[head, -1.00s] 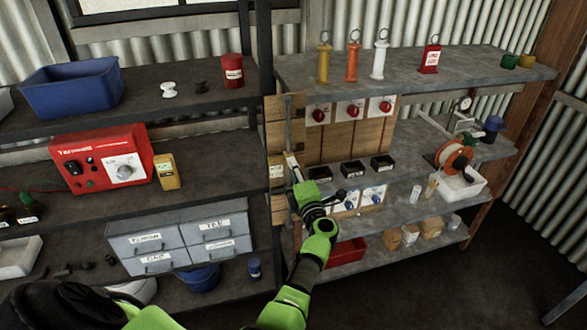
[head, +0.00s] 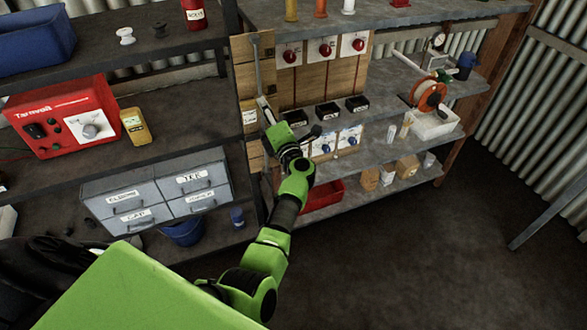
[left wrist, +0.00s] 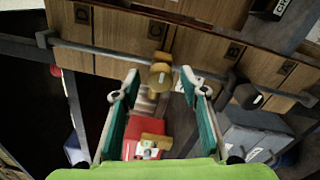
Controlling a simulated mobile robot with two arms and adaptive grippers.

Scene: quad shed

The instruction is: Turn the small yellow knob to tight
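A small yellow knob (left wrist: 160,76) sits on a grey pipe (left wrist: 105,51) along a wooden board in the left wrist view. My left gripper (left wrist: 157,84) is open, its two teal-padded fingers on either side of the knob and apart from it. In the head view my left gripper (head: 266,108) is at the left side of the board (head: 252,47), and I cannot make out the knob there. A darker knob (left wrist: 247,96) sits to the right along the pipe. My right gripper is not in view.
Red knobs (head: 326,47), black boxes (head: 328,112) and blue knobs (head: 327,148) are to the right of my left gripper. A red bin (head: 322,196) stands below. Left shelves hold a red unit (head: 62,112) and grey drawers (head: 158,195). Floor at right is clear.

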